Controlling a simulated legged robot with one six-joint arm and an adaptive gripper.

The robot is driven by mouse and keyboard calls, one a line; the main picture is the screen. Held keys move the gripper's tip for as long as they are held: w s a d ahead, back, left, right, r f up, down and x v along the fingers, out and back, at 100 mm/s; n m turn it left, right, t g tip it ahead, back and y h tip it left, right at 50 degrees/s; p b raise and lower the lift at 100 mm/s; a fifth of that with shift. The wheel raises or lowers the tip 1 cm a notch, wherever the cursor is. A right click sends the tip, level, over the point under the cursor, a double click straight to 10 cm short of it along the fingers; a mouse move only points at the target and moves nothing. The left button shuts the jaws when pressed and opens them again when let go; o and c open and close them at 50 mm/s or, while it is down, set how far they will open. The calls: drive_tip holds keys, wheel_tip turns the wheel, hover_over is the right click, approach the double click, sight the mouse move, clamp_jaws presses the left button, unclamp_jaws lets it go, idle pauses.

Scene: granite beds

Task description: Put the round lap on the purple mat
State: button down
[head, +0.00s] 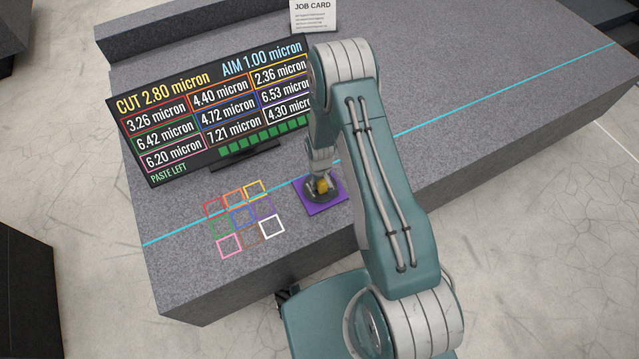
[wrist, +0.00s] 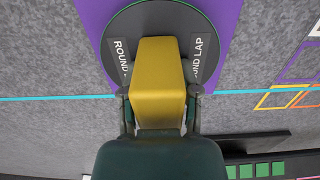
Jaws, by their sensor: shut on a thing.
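The round lap (wrist: 125,28) is a dark grey disc with a yellow block-shaped grip (wrist: 160,75) on top and labels reading ROUND LAP. It also shows in the head view (head: 313,197). My gripper (wrist: 160,103) is shut on the yellow grip, with one finger at each side. The lap is over the purple mat (head: 334,204), which shows around it in the wrist view (wrist: 90,20). I cannot tell whether the lap touches the mat. My gripper hides part of the lap in the head view (head: 321,178).
A black display board (head: 215,105) stands behind on the granite bed (head: 460,75). Several coloured square outlines (head: 242,218) lie left of the mat. A cyan line (head: 470,103) crosses the bed. A job card (head: 313,14) stands at the back. The bed right of my arm is clear.

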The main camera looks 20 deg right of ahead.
drive_tip(key=shift+d+f, duration=0.1)
drive_tip(key=shift+f, duration=0.4)
drive_tip(key=shift+a, duration=0.2)
drive_tip(key=shift+c, duration=1.6)
unclamp_jaws()
drive_tip(key=shift+d, duration=0.1)
